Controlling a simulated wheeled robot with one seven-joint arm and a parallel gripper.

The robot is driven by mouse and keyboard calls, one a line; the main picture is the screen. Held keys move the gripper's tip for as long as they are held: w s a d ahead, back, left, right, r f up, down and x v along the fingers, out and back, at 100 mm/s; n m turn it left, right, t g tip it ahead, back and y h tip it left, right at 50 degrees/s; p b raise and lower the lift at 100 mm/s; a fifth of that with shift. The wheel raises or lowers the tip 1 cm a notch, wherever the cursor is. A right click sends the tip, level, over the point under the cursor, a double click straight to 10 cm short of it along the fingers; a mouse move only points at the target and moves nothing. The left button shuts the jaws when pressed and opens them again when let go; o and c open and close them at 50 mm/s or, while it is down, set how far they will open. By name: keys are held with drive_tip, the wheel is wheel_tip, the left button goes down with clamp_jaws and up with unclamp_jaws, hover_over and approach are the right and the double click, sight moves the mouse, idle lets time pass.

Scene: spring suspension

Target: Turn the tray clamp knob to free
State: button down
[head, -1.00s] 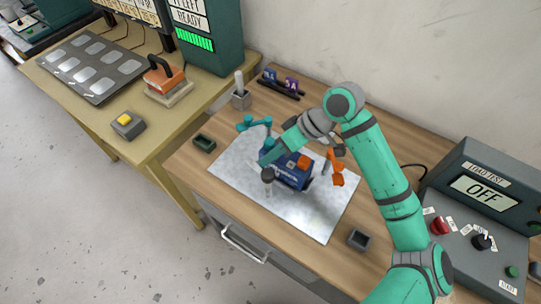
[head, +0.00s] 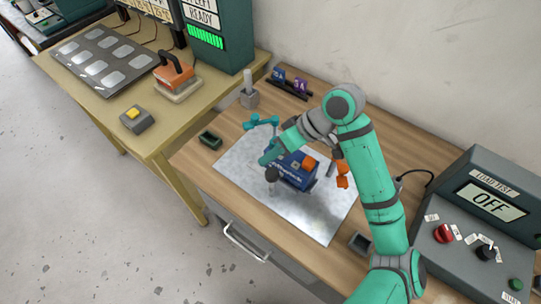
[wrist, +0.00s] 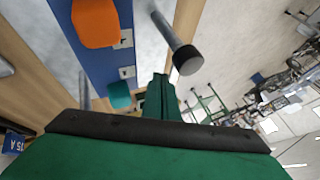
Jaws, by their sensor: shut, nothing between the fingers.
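A blue unit with lettering on its side (head: 291,178) sits on the metal sheet (head: 313,221). An orange block is on top of it (head: 309,163); the wrist view shows an orange piece (wrist: 96,22) and a teal piece (wrist: 119,95) on the blue body. A metal post with a dark round cap (head: 271,174) stands at its front left; the cap is large in the wrist view (wrist: 188,60). I cannot tell whether this is the tray clamp knob. My gripper (head: 264,160) is shut and empty, close beside the capped post. Its green fingers (wrist: 160,82) show no clear contact with the cap.
A teal jointed piece (head: 262,122) stands behind the unit, and orange parts (head: 342,175) are at its right. Small dark trays (head: 209,141) flank the sheet. A load-test box reading OFF (head: 490,203) is at right. The sheet's front part is clear.

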drive_tip(key=w+v, duration=0.1)
drive_tip(key=v, duration=0.9)
drive_tip(key=shift+w+a, duration=0.15)
drive_tip(key=shift+a, duration=0.1)
